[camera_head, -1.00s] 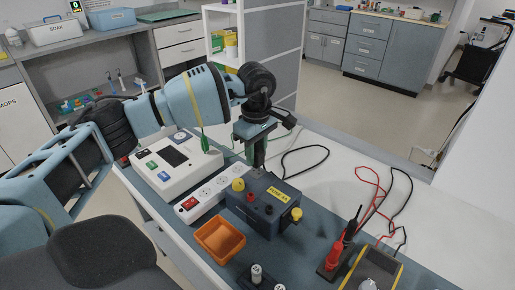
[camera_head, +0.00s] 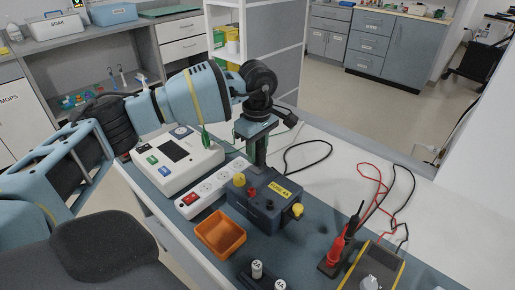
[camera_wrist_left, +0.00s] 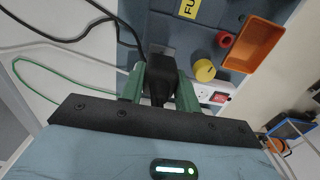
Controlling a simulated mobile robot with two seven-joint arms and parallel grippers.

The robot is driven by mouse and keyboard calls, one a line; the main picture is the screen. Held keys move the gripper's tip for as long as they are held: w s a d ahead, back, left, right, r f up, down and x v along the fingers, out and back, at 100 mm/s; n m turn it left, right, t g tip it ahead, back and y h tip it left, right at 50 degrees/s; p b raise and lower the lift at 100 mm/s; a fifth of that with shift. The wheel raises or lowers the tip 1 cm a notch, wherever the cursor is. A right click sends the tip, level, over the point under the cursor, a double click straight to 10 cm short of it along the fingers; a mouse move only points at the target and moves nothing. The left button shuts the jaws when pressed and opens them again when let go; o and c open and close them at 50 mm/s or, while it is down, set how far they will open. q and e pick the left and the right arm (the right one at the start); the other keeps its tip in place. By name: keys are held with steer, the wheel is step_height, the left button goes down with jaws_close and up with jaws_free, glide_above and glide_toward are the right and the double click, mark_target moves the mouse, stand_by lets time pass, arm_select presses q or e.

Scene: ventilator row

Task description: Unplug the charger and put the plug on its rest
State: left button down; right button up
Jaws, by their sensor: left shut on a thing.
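My left gripper (camera_head: 257,158) points down at the far end of the white power strip (camera_head: 214,184), behind the blue-grey fuse box (camera_head: 270,204). In the left wrist view its green fingers (camera_wrist_left: 160,88) are shut on a black plug (camera_wrist_left: 159,70), with a black cord running off to the upper left. The strip's red switch (camera_wrist_left: 219,98) shows right of the fingers. The plug is mostly hidden in the head view, and I cannot tell whether it is seated in a socket. My right gripper is not in view.
A white device (camera_head: 176,158) stands left of the strip. An orange bin (camera_head: 220,234) is in front. Red and black test leads (camera_head: 340,245) and a yellow-edged meter (camera_head: 372,275) lie to the right. The bench's back right (camera_head: 345,185) has bare room.

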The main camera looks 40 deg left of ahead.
mark_target(257, 142)
arm_select(q)
steer(key=shift+f+b, duration=0.35)
steer(key=shift+f, duration=0.65)
stand_by(0.5)
steer(key=c, duration=0.9)
jaws_free()
step_height(257, 142, up, 8)
steer(key=shift+f, duration=0.1)
